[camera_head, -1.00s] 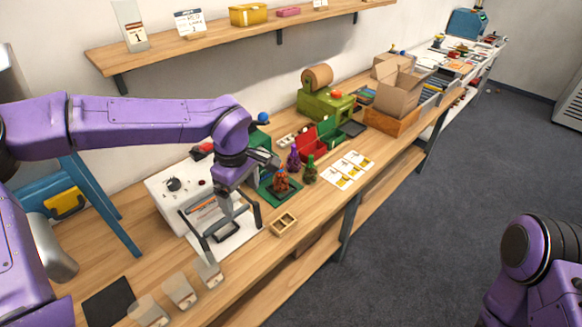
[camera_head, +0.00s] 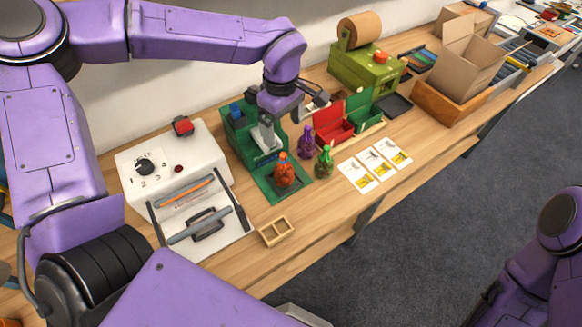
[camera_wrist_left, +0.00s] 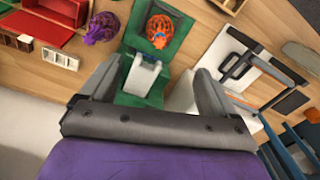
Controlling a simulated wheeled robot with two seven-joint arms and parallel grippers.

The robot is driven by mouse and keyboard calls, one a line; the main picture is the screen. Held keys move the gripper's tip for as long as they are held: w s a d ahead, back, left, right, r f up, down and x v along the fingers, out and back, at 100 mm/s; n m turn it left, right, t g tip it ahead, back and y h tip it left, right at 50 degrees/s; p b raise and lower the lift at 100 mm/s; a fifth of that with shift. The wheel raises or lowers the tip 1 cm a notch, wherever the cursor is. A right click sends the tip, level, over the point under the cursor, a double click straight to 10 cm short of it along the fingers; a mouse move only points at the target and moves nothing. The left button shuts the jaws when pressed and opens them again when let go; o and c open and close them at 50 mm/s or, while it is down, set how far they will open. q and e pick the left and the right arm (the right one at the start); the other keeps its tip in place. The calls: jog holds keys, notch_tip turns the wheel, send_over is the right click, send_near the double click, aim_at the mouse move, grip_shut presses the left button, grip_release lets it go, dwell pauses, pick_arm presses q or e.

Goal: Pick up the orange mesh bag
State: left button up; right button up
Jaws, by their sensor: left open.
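The orange mesh bag (camera_head: 284,172) stands on the green base plate of a green device (camera_head: 240,139), in front of it. My left gripper (camera_head: 274,124) is over the green device, above and behind the bag. Its two grey fingers (camera_wrist_left: 156,78) are spread with nothing between them, and the bag lies beyond the fingertips. A purple bag (camera_head: 306,142) and a green bag (camera_head: 325,162) stand just right of the orange one. My right gripper is out of view.
A white sealing machine (camera_head: 172,165) with a handle is on the left. A small wooden tray (camera_head: 276,232) lies in front. Red and green bins (camera_head: 333,124) and picture cards (camera_head: 374,165) are to the right. Cardboard boxes (camera_head: 466,60) stand farther back.

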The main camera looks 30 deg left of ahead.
pick_arm(q)
jog(key=b, duration=0.5)
send_over(284, 164)
jog(key=f, duration=0.5)
jog(key=shift+w+a+f, duration=0.1)
jog(key=shift+w+a, duration=0.1)
jog(key=shift+w+f, duration=0.1)
jog(key=shift+f, duration=0.2)
notch_tip(284, 164, down, 9)
jog(key=shift+f+p, duration=0.1)
jog(key=shift+p, duration=1.1)
jog(key=shift+f, duration=0.4)
jog(key=c, duration=1.2)
